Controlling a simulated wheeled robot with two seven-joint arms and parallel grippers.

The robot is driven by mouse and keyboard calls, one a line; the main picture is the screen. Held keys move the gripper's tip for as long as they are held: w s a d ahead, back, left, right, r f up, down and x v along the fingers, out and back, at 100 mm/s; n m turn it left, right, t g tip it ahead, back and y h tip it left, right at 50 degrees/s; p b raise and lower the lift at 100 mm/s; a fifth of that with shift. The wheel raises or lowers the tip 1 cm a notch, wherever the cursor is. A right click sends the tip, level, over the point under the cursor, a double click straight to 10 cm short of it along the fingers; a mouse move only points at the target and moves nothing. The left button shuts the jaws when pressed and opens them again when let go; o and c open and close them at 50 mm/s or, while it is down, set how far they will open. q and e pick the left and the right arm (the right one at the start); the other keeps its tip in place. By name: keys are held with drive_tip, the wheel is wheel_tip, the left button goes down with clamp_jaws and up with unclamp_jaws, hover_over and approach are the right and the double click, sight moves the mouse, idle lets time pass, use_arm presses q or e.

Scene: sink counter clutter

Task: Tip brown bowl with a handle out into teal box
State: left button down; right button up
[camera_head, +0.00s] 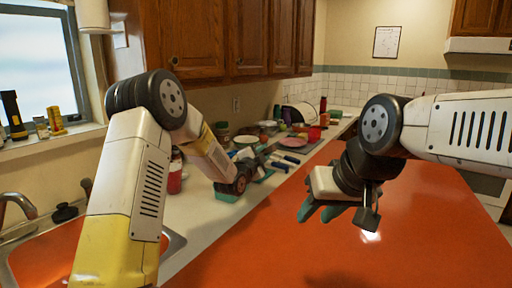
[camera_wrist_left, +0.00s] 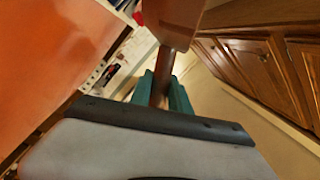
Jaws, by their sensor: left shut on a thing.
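My left gripper (camera_wrist_left: 162,92) is shut on the handle of the brown bowl (camera_wrist_left: 172,22). In the left wrist view the handle runs between the two teal fingers and the bowl's body is beyond them, cut off by the top edge. In the head view my left gripper (camera_head: 262,168) is over the far counter, largely hidden by its own wrist, and I cannot clearly make out the bowl there. A teal patch (camera_head: 227,193) shows just below that wrist; I cannot tell if it is the teal box. My right gripper (camera_head: 320,212) is open and empty above the orange counter.
The orange counter (camera_head: 250,255) is clear in front. Several dishes stand crowded on the white counter, among them a pink plate (camera_head: 293,142) and a red cup (camera_head: 314,133). A red bottle (camera_head: 174,175) stands beside my left arm. A sink (camera_head: 172,243) is at the lower left.

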use_arm(q)
wheel_tip(320, 180, down, 9)
drive_tip(key=d+m+g+y, duration=0.1)
drive_tip(key=m+g, duration=0.1)
drive_tip(key=m, duration=0.3)
drive_tip(key=shift+d+r+m+y, duration=0.15)
drive_tip(key=shift+m+y, duration=0.15)
drive_tip(key=shift+y, duration=0.1)
